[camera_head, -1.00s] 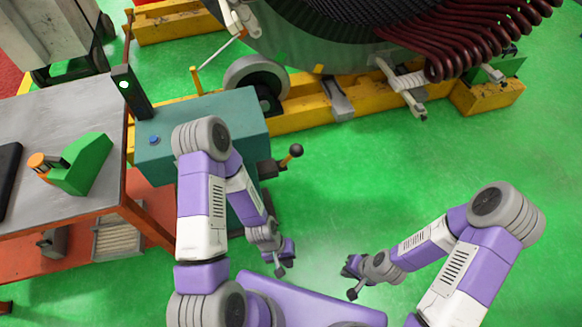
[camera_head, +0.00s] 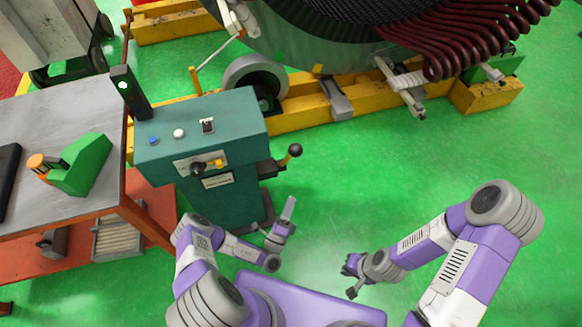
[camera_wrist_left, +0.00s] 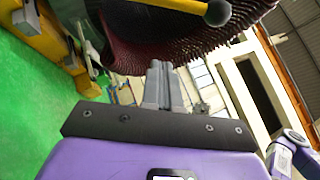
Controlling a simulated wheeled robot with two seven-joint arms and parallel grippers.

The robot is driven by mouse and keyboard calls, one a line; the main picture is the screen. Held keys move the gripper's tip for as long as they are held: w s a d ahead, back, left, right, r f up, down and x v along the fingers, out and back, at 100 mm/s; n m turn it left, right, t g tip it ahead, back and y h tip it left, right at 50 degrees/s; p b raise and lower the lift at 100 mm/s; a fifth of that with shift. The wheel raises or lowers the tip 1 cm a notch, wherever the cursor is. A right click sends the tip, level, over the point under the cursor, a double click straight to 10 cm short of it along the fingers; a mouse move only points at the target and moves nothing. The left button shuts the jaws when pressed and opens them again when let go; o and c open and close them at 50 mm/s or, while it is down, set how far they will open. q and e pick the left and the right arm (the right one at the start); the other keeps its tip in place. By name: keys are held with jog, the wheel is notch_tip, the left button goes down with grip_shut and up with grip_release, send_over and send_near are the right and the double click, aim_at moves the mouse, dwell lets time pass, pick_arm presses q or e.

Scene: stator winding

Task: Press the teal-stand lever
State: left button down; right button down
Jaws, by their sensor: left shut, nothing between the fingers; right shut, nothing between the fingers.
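The teal stand (camera_head: 222,202) stands left of centre in the head view. Its lever (camera_head: 294,151) sticks out to the right, with a dark ball knob on its end. In the left wrist view the lever's ball knob (camera_wrist_left: 217,13) and shaft show at the top edge, beyond the fingertips. My left gripper (camera_head: 290,203) is below the lever in the head view, pointing up, shut and empty. Its closed fingers (camera_wrist_left: 164,75) show in the wrist view, apart from the lever. My right gripper (camera_head: 351,292) is shut and empty over the green floor at the lower middle.
The stand carries a blue button (camera_head: 153,140), a white button (camera_head: 179,133) and a switch panel (camera_head: 203,165). A metal-topped workbench (camera_head: 65,113) with a green tool stands left. The large stator (camera_head: 345,45) and yellow rails (camera_head: 300,118) lie behind. The floor right of the lever is clear.

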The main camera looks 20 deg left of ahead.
aim_at(287, 160)
pick_arm(q)
jog(key=shift+a+f+n+y, duration=0.15)
jog(key=shift+a+n+y, duration=0.25)
jog(key=shift+a+y, duration=0.15)
jog(key=shift+d, duration=0.1)
jog(key=a+x, duration=0.2)
jog(key=x, duration=1.1)
jog(key=shift+s+a+r+b, duration=0.15)
jog(key=shift+a+r+b, duration=0.25)
pick_arm(e)
jog(key=shift+f, duration=0.45)
